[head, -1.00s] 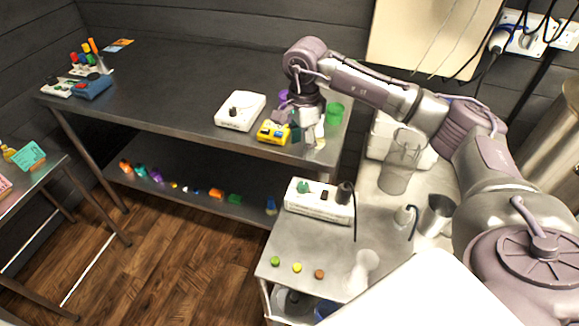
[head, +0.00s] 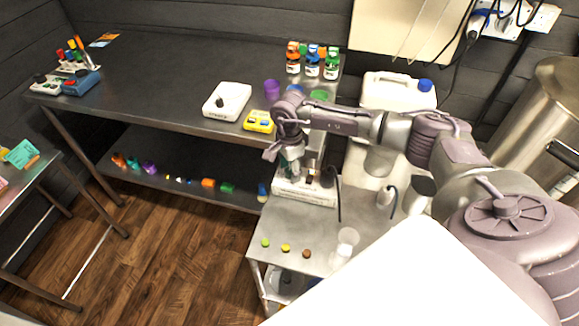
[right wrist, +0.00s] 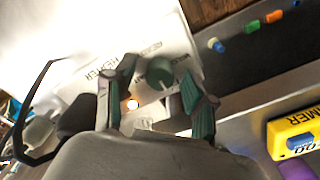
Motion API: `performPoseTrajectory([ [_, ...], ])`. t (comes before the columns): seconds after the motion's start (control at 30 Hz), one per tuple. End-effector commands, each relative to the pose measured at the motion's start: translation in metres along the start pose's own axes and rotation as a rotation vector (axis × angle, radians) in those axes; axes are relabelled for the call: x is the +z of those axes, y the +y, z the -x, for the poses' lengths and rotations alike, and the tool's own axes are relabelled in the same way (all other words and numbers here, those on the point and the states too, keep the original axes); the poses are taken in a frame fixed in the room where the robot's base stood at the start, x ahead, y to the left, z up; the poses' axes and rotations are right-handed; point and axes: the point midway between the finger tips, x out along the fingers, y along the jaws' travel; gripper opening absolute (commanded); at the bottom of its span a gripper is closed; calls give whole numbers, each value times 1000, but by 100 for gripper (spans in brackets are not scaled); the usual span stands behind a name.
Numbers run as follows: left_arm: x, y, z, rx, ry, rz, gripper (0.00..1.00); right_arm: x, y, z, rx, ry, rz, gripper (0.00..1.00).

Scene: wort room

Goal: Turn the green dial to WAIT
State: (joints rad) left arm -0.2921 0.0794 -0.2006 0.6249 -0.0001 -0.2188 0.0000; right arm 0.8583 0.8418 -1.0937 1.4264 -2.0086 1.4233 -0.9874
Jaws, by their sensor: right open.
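The green dial (right wrist: 160,73) sits on top of a white heater box (right wrist: 88,68), whose printed labels are partly readable in the right wrist view. My right gripper (right wrist: 157,80) is open over the box, its two fingertips on either side of the dial. I cannot tell whether they touch it. Which label the dial points to is not clear. In the head view the box (head: 305,192) stands at the back of the steel side table, and my right gripper (head: 291,168) hides the dial. My left gripper is not in view.
A black knob with a cord (right wrist: 78,116) stands beside the dial. A yellow timer (head: 258,121) and a white device (head: 227,100) lie on the dark bench. Three small coloured buttons (head: 285,248) line the side table's front. A white jug (head: 395,92) stands behind my right arm.

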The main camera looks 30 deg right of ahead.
Motion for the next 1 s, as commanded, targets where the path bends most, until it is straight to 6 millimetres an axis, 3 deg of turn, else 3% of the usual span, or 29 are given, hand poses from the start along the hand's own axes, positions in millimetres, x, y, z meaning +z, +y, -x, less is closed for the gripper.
performPoseTrajectory([
  [0.17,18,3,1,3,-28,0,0,0,0,0,0,0,0,55],
  [0.5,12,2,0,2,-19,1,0,0,0,0,0,-1,0,0],
  [1.0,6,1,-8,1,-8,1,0,0,0,-2,-1,-1,-119,0],
])
